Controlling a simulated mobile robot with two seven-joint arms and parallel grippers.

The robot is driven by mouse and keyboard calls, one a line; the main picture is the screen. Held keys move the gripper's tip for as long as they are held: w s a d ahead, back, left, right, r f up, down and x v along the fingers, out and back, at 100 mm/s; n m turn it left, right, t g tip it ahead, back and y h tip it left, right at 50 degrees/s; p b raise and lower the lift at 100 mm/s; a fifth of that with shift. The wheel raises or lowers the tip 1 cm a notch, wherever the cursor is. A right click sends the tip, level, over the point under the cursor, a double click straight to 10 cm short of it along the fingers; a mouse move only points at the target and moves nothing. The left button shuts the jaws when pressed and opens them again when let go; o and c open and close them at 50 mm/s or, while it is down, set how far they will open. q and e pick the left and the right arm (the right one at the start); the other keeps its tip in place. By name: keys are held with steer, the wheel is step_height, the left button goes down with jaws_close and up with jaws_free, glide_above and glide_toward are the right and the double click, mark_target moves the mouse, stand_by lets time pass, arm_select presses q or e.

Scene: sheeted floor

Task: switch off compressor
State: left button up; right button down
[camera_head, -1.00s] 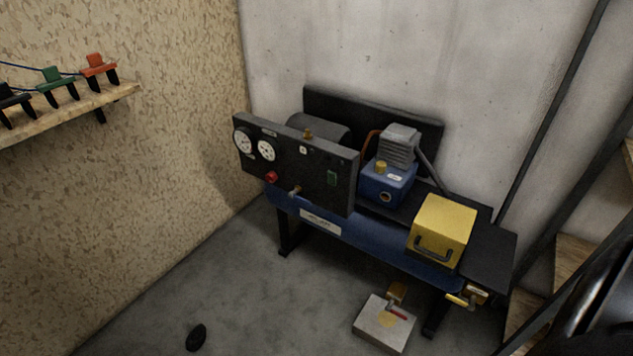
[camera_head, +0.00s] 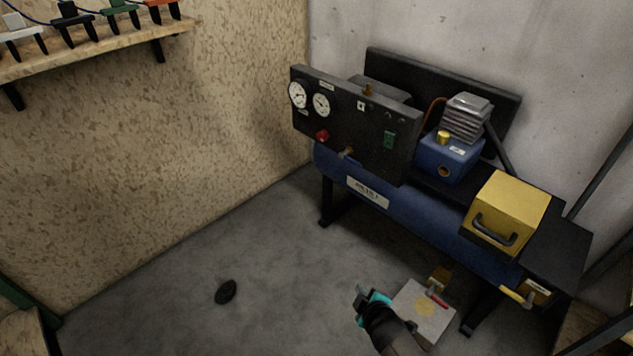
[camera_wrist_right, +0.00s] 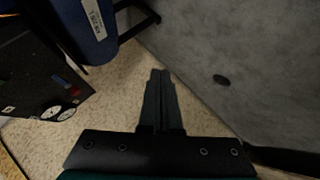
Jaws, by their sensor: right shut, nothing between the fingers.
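The compressor (camera_head: 378,205) stands against the back wall, with a long blue tank on black legs. In the right wrist view the tank (camera_wrist_right: 92,30) and the panel (camera_wrist_right: 40,85) show at the upper left. My right gripper (camera_head: 362,292) is low in front of the compressor, apart from it. In the wrist view its fingers (camera_wrist_right: 160,75) are together and empty. My left gripper is not in view.
A metal box (camera_head: 424,312) with a red-handled part lies on the floor beside my right gripper. A yellow box (camera_head: 508,212) sits on the compressor's right end. A dark oval object (camera_head: 226,292) lies on the open floor. A wooden shelf (camera_head: 100,50) is at upper left.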

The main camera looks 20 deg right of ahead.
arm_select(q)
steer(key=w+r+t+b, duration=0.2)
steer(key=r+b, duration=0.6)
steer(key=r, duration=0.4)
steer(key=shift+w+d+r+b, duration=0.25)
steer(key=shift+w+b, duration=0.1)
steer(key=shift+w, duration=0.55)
arm_select(e)
steer(key=w+d+r+n+t+h, duration=0.1)
steer(key=w+d+r+n+t, duration=0.1)
steer(key=r, duration=0.5)
steer(key=w+d+r+n+t+h, duration=0.2)
steer(key=w+d+r+t, duration=0.1)
steer(key=w+r, duration=0.4)
steer(key=w+d+r+n+t+h, duration=0.1)
steer(key=w+d+r, duration=0.3)
steer(key=r, duration=0.4)
steer(key=shift+w+d+r+n+t+h, duration=0.15)
steer(key=shift+d+r+n+t+h, duration=0.15)
steer(key=shift+d+n+t, duration=0.45)
steer(key=shift+a+m, duration=0.2)
steer(key=shift+m, duration=0.05)
